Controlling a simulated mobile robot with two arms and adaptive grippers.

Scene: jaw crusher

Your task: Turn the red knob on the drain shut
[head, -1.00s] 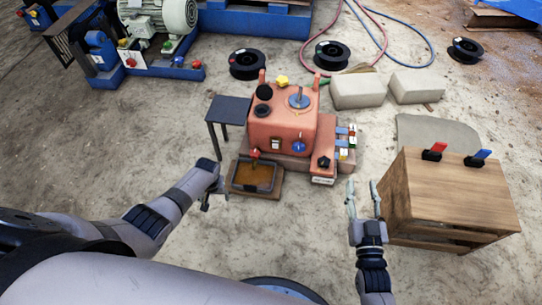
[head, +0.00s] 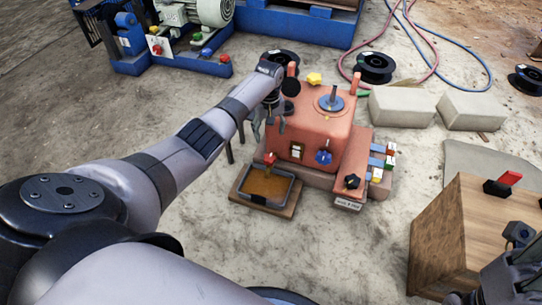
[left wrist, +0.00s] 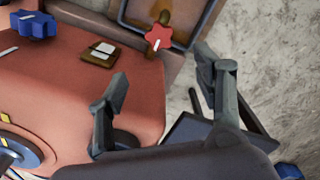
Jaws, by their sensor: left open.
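The red knob (head: 270,158) sits on the drain at the front left of the orange machine (head: 318,128), above a tray (head: 240,184) of brown liquid. In the left wrist view the star-shaped red knob (left wrist: 158,38) shows beyond the fingertips. My left gripper (head: 268,131) is open and empty, above and behind the knob, by the machine's left side. In the left wrist view its two fingers (left wrist: 162,72) are spread apart with the knob ahead, not touched. Parts of my right arm show at the lower right edge; its fingertips are not clear.
A blue knob (head: 323,157), a black knob (head: 352,181) and a yellow knob (head: 314,78) are on the machine. A dark side table (left wrist: 190,140) is close to my left gripper. A wooden crate (head: 455,235) stands at right. The floor before the tray is clear.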

